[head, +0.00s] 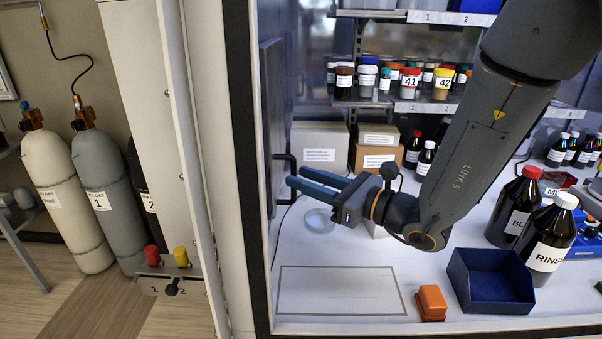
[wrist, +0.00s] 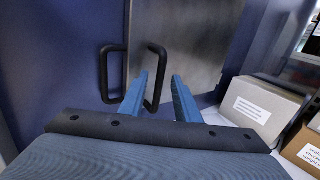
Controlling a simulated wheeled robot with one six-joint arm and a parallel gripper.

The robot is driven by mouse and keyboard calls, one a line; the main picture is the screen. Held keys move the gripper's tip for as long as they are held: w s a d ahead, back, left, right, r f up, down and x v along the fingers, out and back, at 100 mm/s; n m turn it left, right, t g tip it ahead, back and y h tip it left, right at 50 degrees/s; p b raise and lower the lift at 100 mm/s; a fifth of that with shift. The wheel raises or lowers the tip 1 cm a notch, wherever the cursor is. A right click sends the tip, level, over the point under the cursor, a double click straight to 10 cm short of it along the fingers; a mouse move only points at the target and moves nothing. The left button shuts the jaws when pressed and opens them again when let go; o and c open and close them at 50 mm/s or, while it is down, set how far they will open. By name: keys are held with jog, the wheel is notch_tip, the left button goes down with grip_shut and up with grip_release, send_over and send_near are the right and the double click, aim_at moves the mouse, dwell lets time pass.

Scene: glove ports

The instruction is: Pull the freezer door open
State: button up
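Two door panels show in the wrist view, a blue panel (wrist: 55,70) on the left and a grey panel (wrist: 185,45) on the right. Each bears a black bar handle: the left handle (wrist: 103,75) and the right handle (wrist: 164,75). No label tells which is the freezer door. My gripper (wrist: 160,76) is open, its blue fingers apart and pointing at the panels. The right handle appears between the fingertips, its lower end partly behind the left finger; contact cannot be told. In the head view my gripper (head: 291,175) is beside a black handle (head: 275,162) at the left wall.
Cardboard boxes (head: 320,148) stand behind my gripper, also at right in the wrist view (wrist: 260,105). A glass dish (head: 318,222) lies below. A blue bin (head: 487,283), orange block (head: 432,301) and dark bottles (head: 515,205) stand at right. The outlined floor area (head: 340,292) is clear.

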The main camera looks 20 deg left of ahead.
jog(key=shift+w+a, duration=0.2)
jog(key=shift+a, duration=0.5)
grip_shut()
